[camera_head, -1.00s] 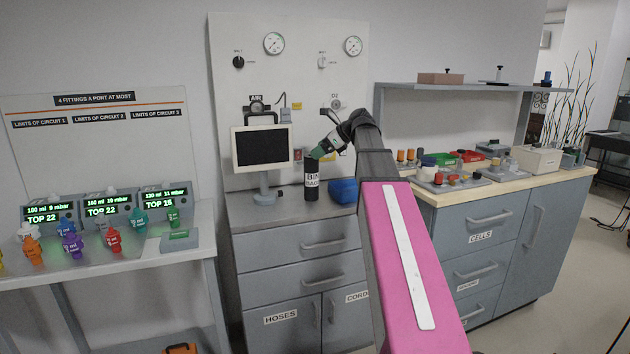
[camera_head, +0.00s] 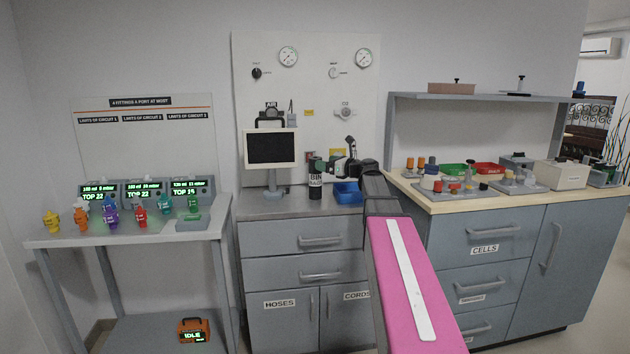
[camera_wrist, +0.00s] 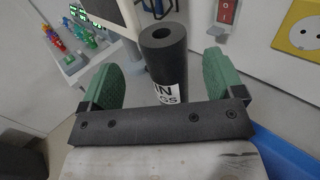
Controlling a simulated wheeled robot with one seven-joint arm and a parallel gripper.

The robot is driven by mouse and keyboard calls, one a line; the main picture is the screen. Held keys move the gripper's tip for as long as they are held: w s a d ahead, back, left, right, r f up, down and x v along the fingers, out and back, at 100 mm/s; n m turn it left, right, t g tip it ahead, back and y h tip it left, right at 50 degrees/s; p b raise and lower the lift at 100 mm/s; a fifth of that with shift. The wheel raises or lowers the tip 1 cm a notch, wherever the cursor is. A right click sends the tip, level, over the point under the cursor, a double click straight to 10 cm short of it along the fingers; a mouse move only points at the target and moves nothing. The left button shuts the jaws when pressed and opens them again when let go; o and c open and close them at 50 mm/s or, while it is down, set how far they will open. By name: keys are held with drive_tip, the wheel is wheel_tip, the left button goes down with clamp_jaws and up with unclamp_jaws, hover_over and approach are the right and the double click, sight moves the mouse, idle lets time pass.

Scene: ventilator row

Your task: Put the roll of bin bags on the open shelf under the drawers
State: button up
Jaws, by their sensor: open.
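The roll of bin bags (camera_head: 315,182) is a black upright cylinder with a white label, standing on the grey counter (camera_head: 291,204) beside the monitor. My gripper (camera_head: 326,166) is at the roll, reaching in from the right. In the wrist view the green fingers of my gripper (camera_wrist: 165,75) are spread wide, one on each side of the roll (camera_wrist: 166,58), with gaps between. The roll's lower part is hidden behind the gripper body. Below the counter are two grey drawers (camera_head: 300,237), then doors marked HOSES and CORDS. I cannot make out an open shelf there.
The monitor (camera_head: 271,148) stands left of the roll and a blue bin (camera_head: 347,193) right of it. The left bench (camera_head: 140,236) has a low shelf (camera_head: 150,335) carrying an orange device (camera_head: 194,331). The right-hand wooden worktop (camera_head: 520,200) is crowded.

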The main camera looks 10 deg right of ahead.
sight(315, 158)
drive_tip(key=shift+x, duration=3)
